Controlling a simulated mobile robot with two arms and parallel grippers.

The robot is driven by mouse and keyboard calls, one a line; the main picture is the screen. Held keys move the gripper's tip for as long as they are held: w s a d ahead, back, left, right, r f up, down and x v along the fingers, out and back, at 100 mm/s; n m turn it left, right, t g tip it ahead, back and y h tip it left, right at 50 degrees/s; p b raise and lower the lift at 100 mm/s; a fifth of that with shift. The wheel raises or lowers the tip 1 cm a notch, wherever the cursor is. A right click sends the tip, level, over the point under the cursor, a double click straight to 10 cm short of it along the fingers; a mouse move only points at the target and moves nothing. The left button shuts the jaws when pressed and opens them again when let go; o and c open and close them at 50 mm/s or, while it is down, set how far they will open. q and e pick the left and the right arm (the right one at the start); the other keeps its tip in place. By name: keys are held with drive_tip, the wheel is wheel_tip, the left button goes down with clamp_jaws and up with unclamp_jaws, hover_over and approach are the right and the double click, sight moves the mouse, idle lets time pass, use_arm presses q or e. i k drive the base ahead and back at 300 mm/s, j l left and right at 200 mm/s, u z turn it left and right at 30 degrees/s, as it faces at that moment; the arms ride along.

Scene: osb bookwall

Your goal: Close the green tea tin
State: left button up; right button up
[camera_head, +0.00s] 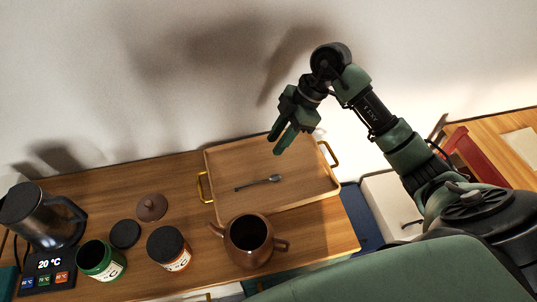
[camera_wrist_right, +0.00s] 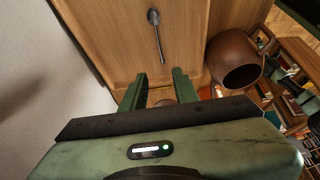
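The green tea tin (camera_head: 112,268) stands at the front left of the wooden counter in the head view. Its top is open and its inside looks dark. A round black lid (camera_head: 125,234) lies flat on the counter just behind and right of it, apart from the tin. My right gripper (camera_head: 277,144) hangs in the air over the tray's back part, well right of the tin, and holds nothing. In the right wrist view its two fingers (camera_wrist_right: 159,78) are spread apart. My left gripper is not in view.
A wooden tray (camera_head: 225,162) with brass handles holds a spoon (camera_head: 258,183). An orange-labelled tin with a black lid (camera_head: 168,245) stands right of the green tin. A brown teapot (camera_head: 249,242), its brown lid (camera_head: 152,207) and a kettle on a base (camera_head: 42,215) are nearby.

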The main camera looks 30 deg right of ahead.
sight(96, 258)
drive_tip(key=u, duration=0.95)
